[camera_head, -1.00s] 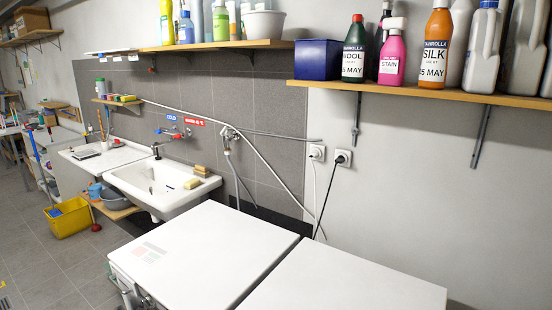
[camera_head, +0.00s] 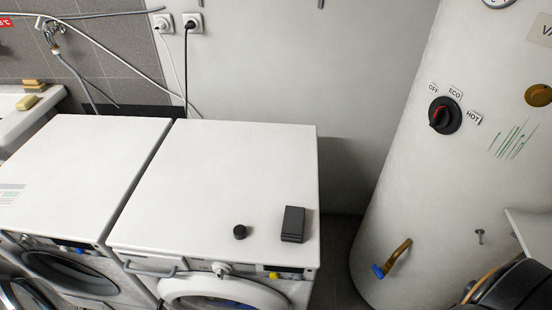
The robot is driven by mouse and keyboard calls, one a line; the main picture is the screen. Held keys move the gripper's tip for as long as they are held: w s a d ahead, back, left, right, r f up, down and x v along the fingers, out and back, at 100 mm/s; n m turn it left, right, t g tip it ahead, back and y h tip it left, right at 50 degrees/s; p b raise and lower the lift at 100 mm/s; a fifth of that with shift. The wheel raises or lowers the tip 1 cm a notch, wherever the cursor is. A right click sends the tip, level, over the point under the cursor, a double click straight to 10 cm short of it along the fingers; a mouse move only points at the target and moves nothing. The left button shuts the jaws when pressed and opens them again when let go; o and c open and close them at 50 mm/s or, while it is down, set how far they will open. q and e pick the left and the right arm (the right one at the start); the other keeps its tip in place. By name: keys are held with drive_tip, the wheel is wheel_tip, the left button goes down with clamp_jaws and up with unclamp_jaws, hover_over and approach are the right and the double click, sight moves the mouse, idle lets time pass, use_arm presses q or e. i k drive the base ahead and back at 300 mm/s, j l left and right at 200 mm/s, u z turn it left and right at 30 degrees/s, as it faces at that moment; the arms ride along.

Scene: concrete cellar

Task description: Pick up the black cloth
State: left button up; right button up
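A small dark grey rectangular block (camera_head: 293,224) lies on top of the right washing machine, near its front right edge. It looks flat-sided; I cannot tell whether it is a folded cloth. A small round black piece (camera_head: 240,232) sits to its left, apart from it. A black rounded thing (camera_head: 512,286) with a tan edge is cut off at the bottom right corner; I cannot tell what it is. No clearly recognisable black cloth shows. Neither of my grippers is in view.
Two white front-loading machines stand side by side, the left one (camera_head: 80,165) and the right one (camera_head: 225,165); their tops are mostly clear. A large white boiler (camera_head: 430,190) stands right, with a blue-handled tap (camera_head: 392,260) sticking out. A sink (camera_head: 22,118) is at far left.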

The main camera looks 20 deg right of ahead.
sight(294, 221)
drive_tip(key=z, duration=0.9)
